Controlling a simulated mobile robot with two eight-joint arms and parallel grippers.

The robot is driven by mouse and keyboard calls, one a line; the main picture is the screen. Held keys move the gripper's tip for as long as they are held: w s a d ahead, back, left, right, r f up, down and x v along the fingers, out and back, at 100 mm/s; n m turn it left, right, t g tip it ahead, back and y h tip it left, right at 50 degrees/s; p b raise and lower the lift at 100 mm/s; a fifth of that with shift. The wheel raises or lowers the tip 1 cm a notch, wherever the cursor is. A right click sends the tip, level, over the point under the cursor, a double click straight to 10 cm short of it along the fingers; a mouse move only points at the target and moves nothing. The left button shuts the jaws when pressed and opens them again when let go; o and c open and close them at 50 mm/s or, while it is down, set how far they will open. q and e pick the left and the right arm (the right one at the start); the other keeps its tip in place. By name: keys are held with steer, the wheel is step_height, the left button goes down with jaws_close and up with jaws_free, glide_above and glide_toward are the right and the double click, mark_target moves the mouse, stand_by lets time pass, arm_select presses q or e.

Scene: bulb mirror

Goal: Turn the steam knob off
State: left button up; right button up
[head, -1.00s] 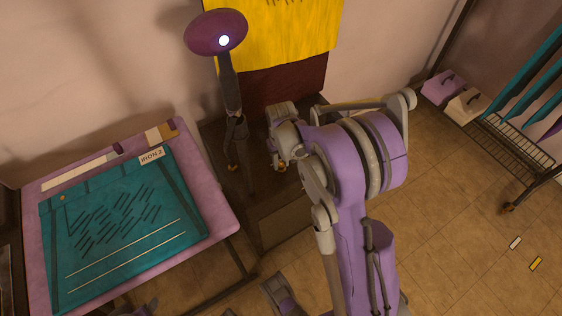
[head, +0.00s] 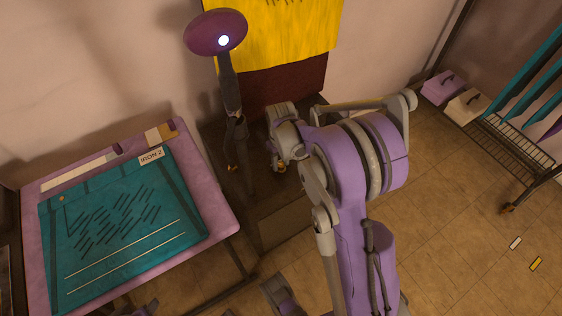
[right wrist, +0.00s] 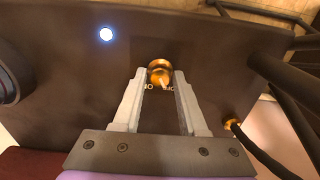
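A brass-orange steam knob (right wrist: 159,73) sits on a dark panel in the right wrist view, its narrow end pointing to the bottom of that picture. Pale letters, partly hidden, show beside it. My right gripper (right wrist: 160,74) has its two grey fingers apart, one on each side of the knob. The gaps are thin, and I cannot tell whether either finger touches it. In the head view my right gripper (head: 278,160) is over the dark cabinet (head: 285,225), with a small orange bit of the knob showing beside it. My left gripper is not clearly in view.
A second brass fitting (right wrist: 232,124) with a dark hose is on the panel, right of the fingers. A white light (right wrist: 106,34) glows at upper left. A purple ironing table (head: 222,205) with teal cloth (head: 130,235) stands left of the cabinet.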

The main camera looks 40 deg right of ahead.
mark_target(281, 165)
steer(key=shift+o, duration=1.2)
steer(key=shift+r, duration=0.1)
step_height(281, 165, up, 11)
steer(key=p, duration=0.2)
steer(key=shift+f, duration=0.2)
